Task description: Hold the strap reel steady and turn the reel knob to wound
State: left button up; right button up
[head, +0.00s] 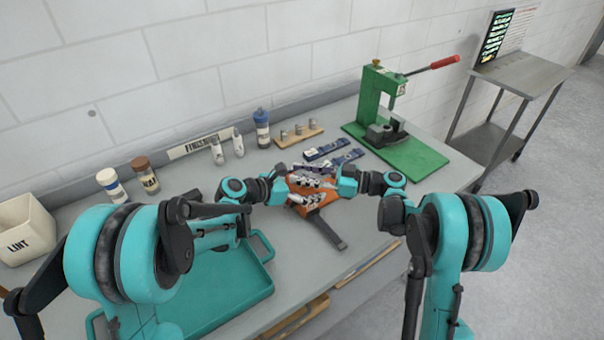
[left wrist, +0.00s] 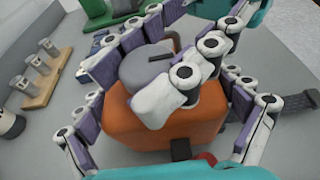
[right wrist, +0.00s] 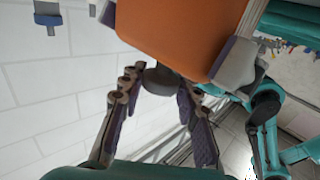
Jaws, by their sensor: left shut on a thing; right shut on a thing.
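The strap reel (head: 309,210) is an orange block on the workbench, with a dark strap (head: 328,234) trailing toward the front edge. My left gripper (left wrist: 168,110) is shut on the orange body (left wrist: 150,130), with a finger on either side. The round grey reel knob (left wrist: 147,66) sits on the reel. My right gripper (head: 318,182) is shut on the knob, which also shows between its fingers in the right wrist view (right wrist: 160,80). The fingers hide much of the knob, and I cannot read its setting.
A green press (head: 400,135) stands behind to the right. Blue strap pieces (head: 330,150) and a wooden rack (head: 300,134) lie behind the reel. A teal tray (head: 225,290) is at front left. Bottles (head: 262,128) and a lint bin (head: 25,228) line the wall side.

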jog(key=shift+m+t, duration=0.3)
jog(key=shift+t, duration=0.1)
jog(key=m+t+h, duration=0.2)
jog(key=t, duration=0.1)
jog(key=m+t+h, duration=0.1)
jog(key=m+t, duration=0.2)
jog(key=t, duration=0.1)
jog(key=shift+s+a+h, duration=0.1)
jog(key=shift+a+h, duration=0.05)
jog(key=shift+h, duration=0.25)
jog(key=m+t+h, duration=0.3)
jog(key=shift+t, duration=0.3)
jog(key=shift+m+t+h, duration=0.7)
jog(key=shift+m+h, duration=0.3)
jog(key=shift+h, duration=0.7)
jog(key=o, duration=1.2)
jog(key=shift+d, duration=0.2)
